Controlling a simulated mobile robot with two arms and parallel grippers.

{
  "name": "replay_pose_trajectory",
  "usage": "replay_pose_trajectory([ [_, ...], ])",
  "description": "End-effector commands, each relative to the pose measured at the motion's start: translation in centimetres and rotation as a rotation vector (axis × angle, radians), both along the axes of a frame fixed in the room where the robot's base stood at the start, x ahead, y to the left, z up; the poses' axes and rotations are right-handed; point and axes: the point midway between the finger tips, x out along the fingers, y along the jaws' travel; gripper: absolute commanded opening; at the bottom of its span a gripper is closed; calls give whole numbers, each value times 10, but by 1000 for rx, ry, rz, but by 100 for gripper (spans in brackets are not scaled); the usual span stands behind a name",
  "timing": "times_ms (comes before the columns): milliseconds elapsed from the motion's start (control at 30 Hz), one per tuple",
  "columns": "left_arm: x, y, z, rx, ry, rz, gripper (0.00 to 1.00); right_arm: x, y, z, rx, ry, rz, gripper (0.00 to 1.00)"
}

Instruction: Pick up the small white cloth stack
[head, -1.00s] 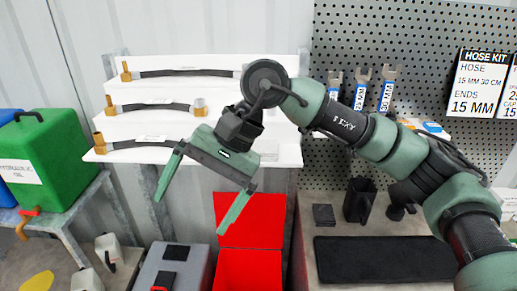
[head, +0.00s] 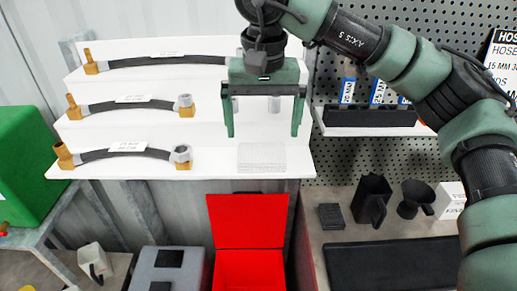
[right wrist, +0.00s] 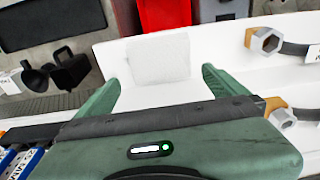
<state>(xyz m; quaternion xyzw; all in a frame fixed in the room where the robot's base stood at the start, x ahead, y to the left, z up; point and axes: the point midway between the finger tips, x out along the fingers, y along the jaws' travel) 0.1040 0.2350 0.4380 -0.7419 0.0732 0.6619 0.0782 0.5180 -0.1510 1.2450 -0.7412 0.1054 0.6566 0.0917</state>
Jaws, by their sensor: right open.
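The small white cloth stack (head: 262,157) lies on the lowest white shelf step, near its right end. It is a low, square, pale pile. In the right wrist view the stack (right wrist: 158,60) sits just beyond the fingertips, roughly between them. My right gripper (head: 263,134) is open and empty, pointing down. Its two green fingers are spread, and its tips are above and behind the stack in the head view. In the right wrist view the open fingers (right wrist: 158,88) frame the near side of the stack. My left gripper is not in view.
The stepped white shelf (head: 215,166) holds several black hoses with brass ends, left of the stack. A red open box (head: 248,222) stands below. A pegboard (head: 345,165) and a black holder (head: 368,120) are at right. The shelf around the stack is clear.

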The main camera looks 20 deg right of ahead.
Motion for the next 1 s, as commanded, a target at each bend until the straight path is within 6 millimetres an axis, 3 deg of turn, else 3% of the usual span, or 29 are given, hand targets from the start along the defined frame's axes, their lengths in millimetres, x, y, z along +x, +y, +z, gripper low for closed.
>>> replay_pose_trajectory([
  [100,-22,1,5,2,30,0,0,0,0,-12,-1,3,0,100],
  [267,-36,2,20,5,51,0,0,0,1,-33,-1,5,2,100],
  [433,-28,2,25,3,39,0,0,3,1,-57,1,4,0,100],
  [600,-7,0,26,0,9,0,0,4,2,-62,2,0,0,100],
  [700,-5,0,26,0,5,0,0,4,2,-62,2,0,0,100],
  [733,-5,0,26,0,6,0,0,4,2,-62,2,0,0,97],
  [900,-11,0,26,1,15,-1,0,4,2,-62,2,0,0,50],
  [1000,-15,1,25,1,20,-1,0,4,2,-62,2,0,0,48],
])
